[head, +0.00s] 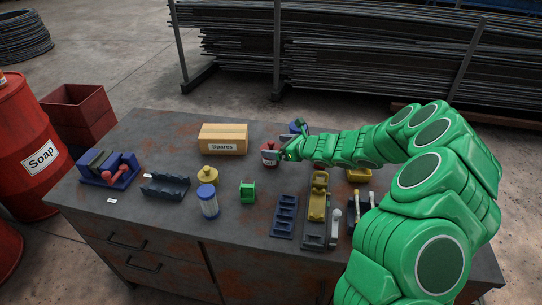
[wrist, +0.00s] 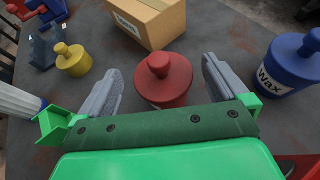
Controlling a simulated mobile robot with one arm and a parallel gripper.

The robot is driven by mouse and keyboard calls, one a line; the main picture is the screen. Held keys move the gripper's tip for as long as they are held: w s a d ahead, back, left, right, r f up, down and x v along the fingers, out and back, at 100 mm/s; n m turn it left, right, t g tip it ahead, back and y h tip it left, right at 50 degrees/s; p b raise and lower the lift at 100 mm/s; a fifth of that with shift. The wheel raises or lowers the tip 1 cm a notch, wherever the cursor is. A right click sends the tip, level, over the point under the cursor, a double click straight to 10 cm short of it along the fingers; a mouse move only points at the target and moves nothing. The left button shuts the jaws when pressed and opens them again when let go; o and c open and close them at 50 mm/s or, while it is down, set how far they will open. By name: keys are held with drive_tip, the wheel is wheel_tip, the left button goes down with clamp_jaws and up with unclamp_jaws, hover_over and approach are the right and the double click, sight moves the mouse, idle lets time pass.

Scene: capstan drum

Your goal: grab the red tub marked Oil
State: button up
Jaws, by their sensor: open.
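The red tub (head: 269,147) with a round knob on its lid stands on the dark workbench. A pale label shows on its side in the head view, too small to read. In the wrist view the tub (wrist: 164,86) stands between the two grey fingers of my gripper (wrist: 162,78). The fingers are open, with a gap on either side of the tub. In the head view my gripper (head: 282,153) reaches in from the right at the tub and partly hides it. The tub's lower near side is hidden by my gripper in the wrist view.
A box marked Spares (head: 223,139) stands behind and left of the tub. A blue tub marked Wax (wrist: 290,67) stands to the right. A yellow tub (wrist: 73,61) and a blue-lidded jar (head: 208,202) are left. A green item (head: 248,192) is in front.

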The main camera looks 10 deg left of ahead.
sight(273, 147)
drive_tip(key=shift+a+f, duration=0.1)
drive_tip(key=shift+f, duration=0.55)
drive_tip(key=shift+x, duration=2.35)
drive_tip(key=shift+c, duration=0.3)
drive_tip(key=shift+r, duration=0.1)
drive_tip(key=c, duration=1.1)
